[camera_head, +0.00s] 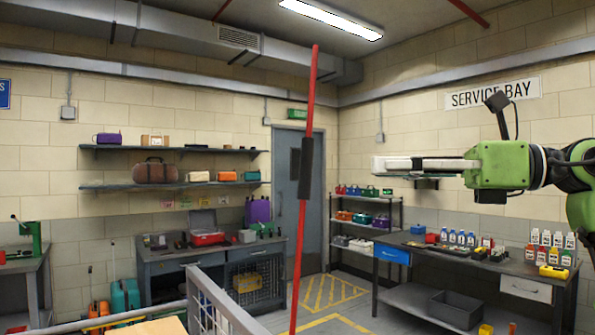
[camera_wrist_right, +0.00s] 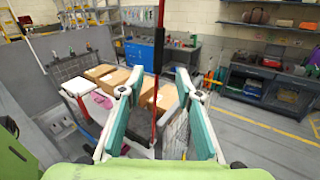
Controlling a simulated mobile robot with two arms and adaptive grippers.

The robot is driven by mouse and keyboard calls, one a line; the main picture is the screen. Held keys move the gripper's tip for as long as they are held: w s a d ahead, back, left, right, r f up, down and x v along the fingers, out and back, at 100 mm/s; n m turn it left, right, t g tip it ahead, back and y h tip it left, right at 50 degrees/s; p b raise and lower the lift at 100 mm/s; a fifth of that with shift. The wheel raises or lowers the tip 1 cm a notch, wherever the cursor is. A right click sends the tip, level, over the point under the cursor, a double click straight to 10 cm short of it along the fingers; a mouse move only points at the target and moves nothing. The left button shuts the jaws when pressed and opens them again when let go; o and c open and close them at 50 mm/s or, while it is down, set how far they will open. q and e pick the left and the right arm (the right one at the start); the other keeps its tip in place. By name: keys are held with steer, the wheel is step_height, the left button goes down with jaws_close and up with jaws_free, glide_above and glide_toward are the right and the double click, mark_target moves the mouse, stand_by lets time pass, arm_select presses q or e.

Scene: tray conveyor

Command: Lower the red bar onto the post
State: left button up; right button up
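The red bar (camera_head: 300,245) stands nearly upright in the middle of the head view, leaning slightly, with a black sleeve (camera_head: 306,168) partway up. Its lower end is cut off by the frame edge. My right gripper (camera_head: 378,164) comes in from the right at about the sleeve's height, apart from the bar in that view. In the right wrist view its teal-padded fingers (camera_wrist_right: 158,82) are spread open, and the red bar (camera_wrist_right: 161,15) with its black sleeve (camera_wrist_right: 158,51) shows between and beyond them. I cannot make out the post. My left gripper is not in view.
Brown boxes (camera_wrist_right: 160,94) lie beyond the fingers in the wrist view. A grey railing (camera_head: 222,307) stands low near the bar. A workbench with bottles (camera_head: 450,265) is at right, another bench (camera_head: 160,262) at left. Open floor lies between them.

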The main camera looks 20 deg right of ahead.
mark_target(310, 166)
steer(key=p+x, duration=0.3)
steer(key=x, duration=1)
steer(key=shift+a+r+p, duration=0.1)
steer(key=shift+p, duration=0.3)
steer(key=shift+w+a, duration=0.2)
steer(key=shift+a, duration=0.15)
jaws_close()
